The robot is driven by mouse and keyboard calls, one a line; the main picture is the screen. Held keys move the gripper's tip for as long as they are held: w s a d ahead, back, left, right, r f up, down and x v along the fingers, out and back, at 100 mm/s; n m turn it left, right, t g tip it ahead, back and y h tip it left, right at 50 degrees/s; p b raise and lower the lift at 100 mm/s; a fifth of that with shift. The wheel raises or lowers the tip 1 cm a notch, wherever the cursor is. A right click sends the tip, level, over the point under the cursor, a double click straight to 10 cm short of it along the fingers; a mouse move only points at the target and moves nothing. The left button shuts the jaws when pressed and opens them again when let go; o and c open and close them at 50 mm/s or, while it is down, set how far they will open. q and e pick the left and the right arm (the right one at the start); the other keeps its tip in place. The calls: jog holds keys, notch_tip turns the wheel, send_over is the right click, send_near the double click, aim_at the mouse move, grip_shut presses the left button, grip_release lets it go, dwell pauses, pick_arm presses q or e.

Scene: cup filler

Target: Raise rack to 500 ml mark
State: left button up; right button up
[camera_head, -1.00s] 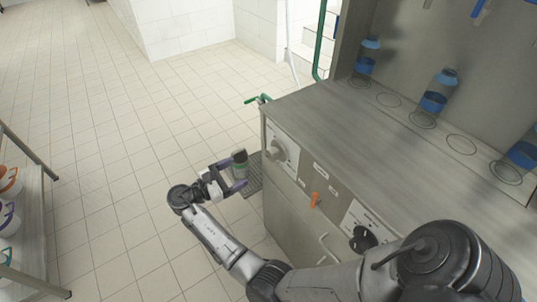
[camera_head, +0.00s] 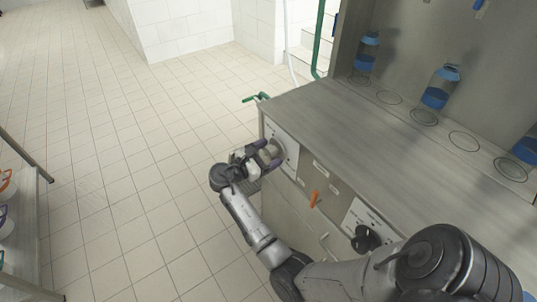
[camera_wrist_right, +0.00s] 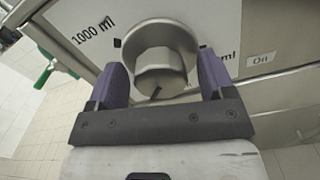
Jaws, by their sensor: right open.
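A round metal knob (camera_wrist_right: 163,62) with a raised grip sits on the white dial panel (camera_wrist_right: 212,18) at the left end of the machine's front. My right gripper (camera_wrist_right: 162,80) is open, with one purple finger on each side of the knob. Whether the fingers touch it I cannot tell. The panel shows a "1000 ml" label (camera_wrist_right: 92,30) at upper left and a partly hidden label ending in "ml" (camera_wrist_right: 229,54) at right. In the head view my right gripper (camera_head: 265,153) is at the dial and covers part of it. The rack cannot be made out. My left gripper is out of view.
An orange lever (camera_head: 314,198) and a black knob (camera_head: 364,239) stick out of the machine's front. Blue-banded bottles (camera_head: 437,90) stand on the steel counter (camera_head: 345,120). A green handle (camera_head: 257,98) is at its far corner. The tiled floor at left is open.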

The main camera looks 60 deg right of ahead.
jog(key=shift+c, duration=0.3)
jog(key=shift+c, duration=0.8)
jog(key=c, duration=0.7)
jog(key=shift+m, duration=0.3)
